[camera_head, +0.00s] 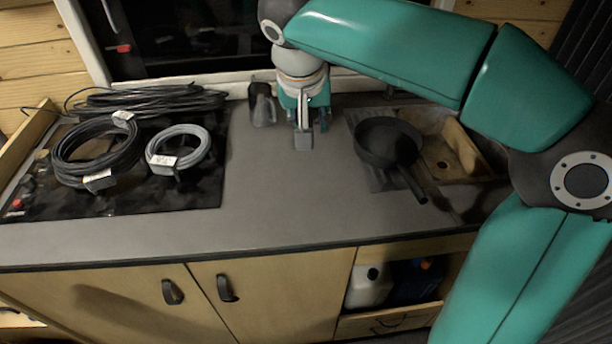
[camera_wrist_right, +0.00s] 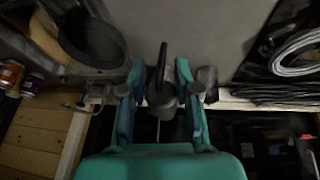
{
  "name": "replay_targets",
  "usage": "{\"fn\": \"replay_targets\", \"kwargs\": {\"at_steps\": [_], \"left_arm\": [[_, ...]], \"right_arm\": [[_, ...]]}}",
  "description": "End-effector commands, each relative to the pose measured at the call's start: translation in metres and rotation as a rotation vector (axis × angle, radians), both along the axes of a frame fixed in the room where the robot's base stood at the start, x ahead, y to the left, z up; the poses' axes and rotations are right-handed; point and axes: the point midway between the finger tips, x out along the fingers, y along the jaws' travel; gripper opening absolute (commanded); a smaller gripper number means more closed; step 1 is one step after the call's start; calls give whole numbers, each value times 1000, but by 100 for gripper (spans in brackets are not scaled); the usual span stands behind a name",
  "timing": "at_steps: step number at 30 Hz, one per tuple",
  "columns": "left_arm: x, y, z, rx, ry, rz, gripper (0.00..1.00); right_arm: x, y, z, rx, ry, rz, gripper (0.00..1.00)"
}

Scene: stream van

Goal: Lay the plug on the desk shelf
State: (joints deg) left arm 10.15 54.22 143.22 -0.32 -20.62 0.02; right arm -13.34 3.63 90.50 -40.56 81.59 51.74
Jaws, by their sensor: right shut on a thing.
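My right gripper (camera_head: 305,100) points down over the back of the grey worktop (camera_head: 285,200), close to the window ledge. In the right wrist view my right gripper (camera_wrist_right: 160,92) is shut on a dark grey piece with a black rod-like end, which looks like the plug (camera_wrist_right: 161,97). In the head view a small grey block (camera_head: 303,141) shows just below the fingers, probably part of the same piece. I cannot tell whether it touches the worktop. No separate desk shelf can be made out; the grey worktop is the bare surface here. My left gripper is not in view.
A grey jug-like object (camera_head: 262,106) stands just left of the gripper. A black pan (camera_head: 387,143) lies at the right by the sink (camera_head: 448,150). Coiled cables (camera_head: 98,150) cover the black hob at the left. The middle and front of the worktop are clear.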

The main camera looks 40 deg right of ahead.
Motion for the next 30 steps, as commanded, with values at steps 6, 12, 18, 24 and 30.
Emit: {"fn": "replay_targets", "kwargs": {"at_steps": [6,12,18,24,30], "left_arm": [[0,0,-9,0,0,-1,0],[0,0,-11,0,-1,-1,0],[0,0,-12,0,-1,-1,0],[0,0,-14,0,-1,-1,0],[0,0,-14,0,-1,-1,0]], "right_arm": [[-4,-5,-62,0,5,-11,0],[-4,-6,-95,-1,3,-13,0],[-4,-6,-108,0,1,-14,0],[-4,-6,-137,0,2,-15,0],[-4,-6,-145,0,-1,-15,0]]}}
